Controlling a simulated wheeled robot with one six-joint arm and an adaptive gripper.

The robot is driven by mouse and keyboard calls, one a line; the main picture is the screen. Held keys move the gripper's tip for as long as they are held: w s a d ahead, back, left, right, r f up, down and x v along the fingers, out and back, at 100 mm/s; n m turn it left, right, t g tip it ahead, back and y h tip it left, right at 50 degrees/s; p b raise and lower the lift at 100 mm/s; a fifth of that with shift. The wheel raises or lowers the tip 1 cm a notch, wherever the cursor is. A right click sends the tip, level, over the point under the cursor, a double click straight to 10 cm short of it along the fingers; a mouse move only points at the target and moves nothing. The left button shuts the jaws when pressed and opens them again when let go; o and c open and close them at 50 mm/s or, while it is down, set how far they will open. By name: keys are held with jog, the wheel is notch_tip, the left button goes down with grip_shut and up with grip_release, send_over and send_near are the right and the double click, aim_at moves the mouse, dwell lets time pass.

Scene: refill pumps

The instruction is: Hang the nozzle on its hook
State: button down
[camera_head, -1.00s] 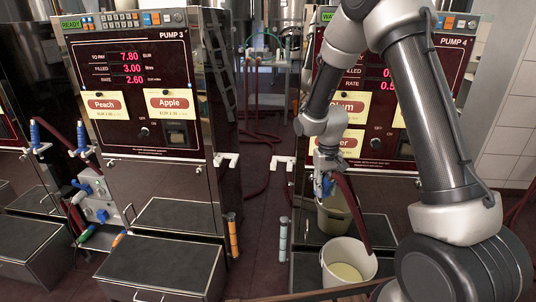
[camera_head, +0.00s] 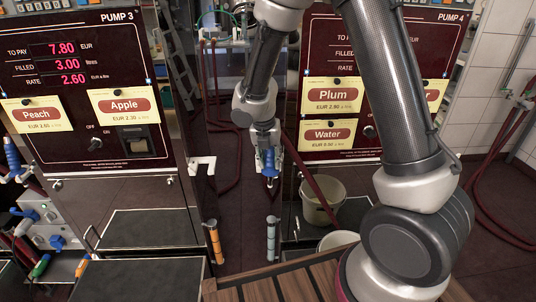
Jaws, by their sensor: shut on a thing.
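The nozzle (camera_head: 269,161) is blue, with its tip pointing down. My gripper (camera_head: 267,148) is shut on it, in the gap between Pump 3 and Pump 4, well above the floor. A dark red hose (camera_head: 312,185) runs from it down to the right, behind my arm. A white hook (camera_head: 202,164) sticks out from the right side of Pump 3, left of the nozzle and apart from it. No hook on Pump 4's near left edge is visible; my gripper and the nozzle cover part of that area.
Pump 3 (camera_head: 86,122) stands at left, Pump 4 (camera_head: 385,135) at right. Orange (camera_head: 214,242) and light-blue (camera_head: 272,239) posts flank the gap. Other nozzles (camera_head: 13,156) hang at far left.

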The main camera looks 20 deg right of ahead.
jog(key=w+d+f, duration=0.1)
jog(key=w+d, duration=0.1)
jog(key=w, duration=0.7)
jog(key=shift+w, duration=0.3)
jog(key=shift+f, duration=0.15)
jog(key=shift+x, duration=0.95)
jog(key=c, duration=1)
grip_release()
jog(key=shift+s+a+f, duration=0.15)
jog(key=shift+a, duration=0.05)
